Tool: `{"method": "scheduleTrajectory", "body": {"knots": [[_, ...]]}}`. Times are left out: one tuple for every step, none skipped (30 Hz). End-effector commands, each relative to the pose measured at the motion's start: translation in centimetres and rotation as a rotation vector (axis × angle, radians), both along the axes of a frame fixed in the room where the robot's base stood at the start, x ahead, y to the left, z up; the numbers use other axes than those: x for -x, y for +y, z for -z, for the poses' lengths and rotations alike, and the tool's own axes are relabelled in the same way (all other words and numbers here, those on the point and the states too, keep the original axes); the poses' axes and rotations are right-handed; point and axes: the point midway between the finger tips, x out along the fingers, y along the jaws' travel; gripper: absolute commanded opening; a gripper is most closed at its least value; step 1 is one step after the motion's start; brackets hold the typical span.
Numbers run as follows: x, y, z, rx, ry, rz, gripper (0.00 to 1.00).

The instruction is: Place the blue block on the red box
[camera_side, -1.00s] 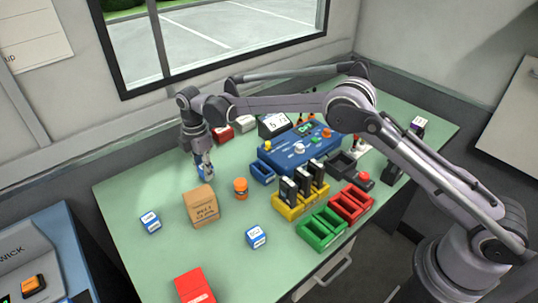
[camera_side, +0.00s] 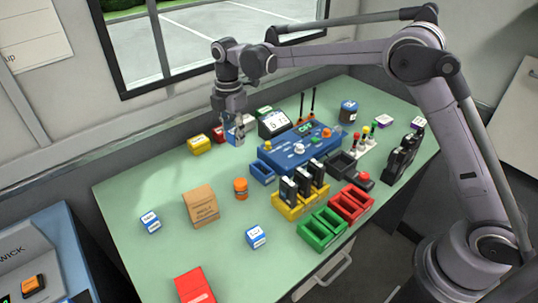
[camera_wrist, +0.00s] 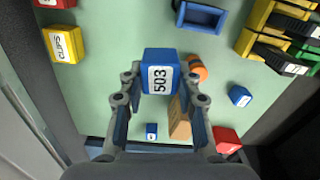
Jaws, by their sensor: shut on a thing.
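My gripper (camera_side: 236,138) is shut on a blue block (camera_wrist: 160,70) with a white label reading 503, and holds it in the air above the back left of the green table. In the side view the block is mostly covered by the fingers. A red box (camera_side: 194,285) lies at the table's front edge, well away from my gripper. It also shows in the wrist view (camera_wrist: 228,138), at the lower right. Two other blue blocks, one at the left (camera_side: 150,222) and one near the front (camera_side: 256,237), rest on the table.
A cardboard box (camera_side: 201,206) and an orange jar (camera_side: 240,188) stand between my gripper and the red box. A yellow box (camera_side: 199,145) is close by at the back. Yellow (camera_side: 290,209), green (camera_side: 320,228) and red bins (camera_side: 351,203) stand right of centre.

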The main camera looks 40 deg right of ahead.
Motion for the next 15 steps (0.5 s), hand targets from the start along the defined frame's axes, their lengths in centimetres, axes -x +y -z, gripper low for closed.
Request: {"method": "scheduleTrajectory", "body": {"knots": [[1.1,1.7,-0.5,-0.001,0.000,-0.041,0.02],[1.8,2.7,-0.8,-0.001,0.000,-0.067,0.02],[2.9,4.1,-1.3,-0.001,0.000,-0.104,0.02],[3.7,5.1,-1.6,-0.001,0.000,-0.132,0.02],[4.6,6.2,-1.9,-0.001,0.001,-0.162,0.02],[5.9,7.5,-2.4,-0.001,0.001,-0.203,0.02],[6.9,8.5,-2.7,0.000,0.001,-0.233,0.02],[7.9,9.4,-3.0,0.000,0.000,-0.262,0.02],[9.3,10.6,-3.3,0.000,0.000,-0.304,0.02],[10.4,11.4,-3.6,0.000,0.000,-0.334,0.02],[11.5,12.2,-3.8,0.000,0.000,-0.365,0.02],[12.9,13.2,-4.2,0.000,0.000,-0.403,0.02],[13.9,13.8,-4.4,0.000,0.000,-0.432,0.02],[14.9,14.4,-4.6,0.000,0.000,-0.459,0.02],[16.2,15.1,-4.8,0.000,0.000,-0.493,0.02]]}}
